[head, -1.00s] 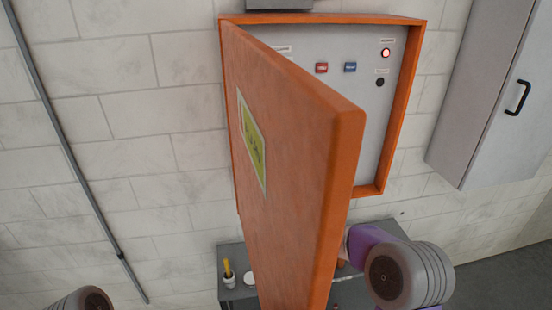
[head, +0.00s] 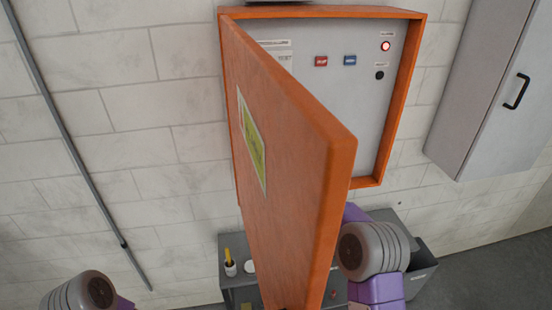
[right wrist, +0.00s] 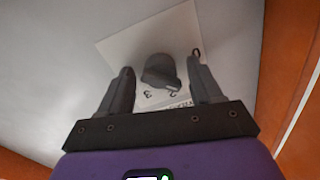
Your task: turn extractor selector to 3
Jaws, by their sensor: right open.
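In the right wrist view, a dark grey selector knob (right wrist: 158,72) sits on a white label plate (right wrist: 124,50) fixed to a pale panel. The figures 2 and 3 show on the plate, on the gripper's side of the knob. My right gripper (right wrist: 161,66) is open, with one finger on each side of the knob and gaps visible. I cannot tell exactly which figure the knob points to. In the head view, the open orange door (head: 285,160) hides the selector and my right gripper. My left gripper is out of view.
The orange cabinet (head: 421,60) holds a panel with a red button (head: 321,61), a blue button (head: 350,61), a lit lamp (head: 386,46) and a black knob (head: 380,76). A grey cabinet (head: 480,80) hangs at right. A dark grey table (head: 232,281) stands below.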

